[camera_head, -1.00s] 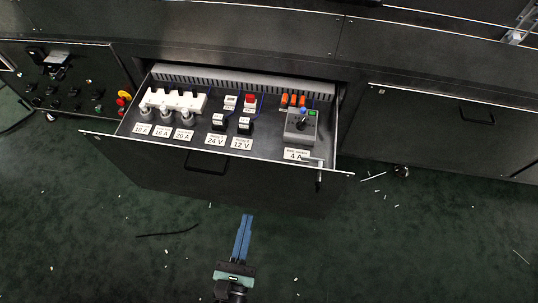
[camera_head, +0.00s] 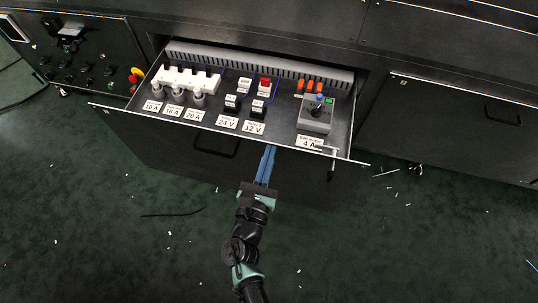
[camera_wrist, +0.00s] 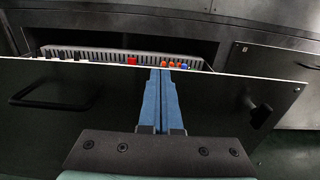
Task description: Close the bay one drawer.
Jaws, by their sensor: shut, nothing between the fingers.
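The bay one drawer (camera_head: 150,140) is pulled out, its inside showing fuses, 24 V and 12 V parts and a grey box with a knob. Its dark front panel also shows in the wrist view (camera_wrist: 215,105), with the bar handle (camera_wrist: 55,92) at left and a dark latch-like part (camera_wrist: 262,110) at right. My gripper (camera_head: 268,150) has its two blue fingers shut together and empty. They point at the drawer front, to the right of the handle in the head view (camera_head: 215,146). I cannot tell whether the fingertips touch the panel.
A closed panel with a handle (camera_head: 502,116) is right of the drawer. A control panel with a red button (camera_head: 135,78) is at left. The green floor (camera_head: 120,245) in front has small white scraps and a dark strip (camera_head: 172,213).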

